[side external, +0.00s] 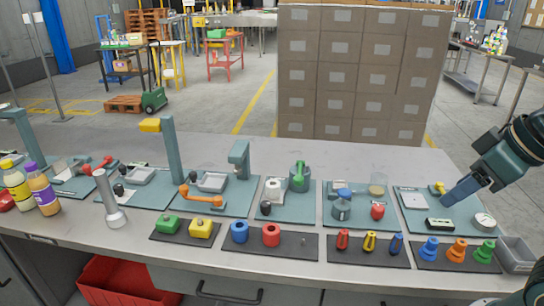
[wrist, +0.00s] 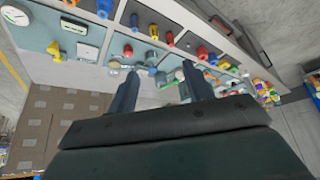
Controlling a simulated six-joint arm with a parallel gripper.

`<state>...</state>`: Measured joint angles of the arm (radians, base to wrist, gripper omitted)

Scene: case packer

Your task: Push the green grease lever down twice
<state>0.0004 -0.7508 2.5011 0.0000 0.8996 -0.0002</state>
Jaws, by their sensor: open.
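The green grease lever (side external: 299,177) stands up from a round dark-teal pot on a teal base plate, near the middle of the bench in the side view. My gripper (side external: 450,198) is well to the right of it, above the right-hand teal plate, and touches nothing that I can see. In the wrist view my gripper (wrist: 160,78) has its two fingers spread apart with nothing between them. The lever is too small and partly blocked by a finger to make out surely in the wrist view.
Between gripper and lever stand a blue-grey knobbed pot (side external: 342,208), a red knob (side external: 377,212) and a glass jar (side external: 378,187). A yellow lever (side external: 440,187) and a dial gauge (side external: 484,221) are near my gripper. Stacked boxes (side external: 360,75) stand behind the bench.

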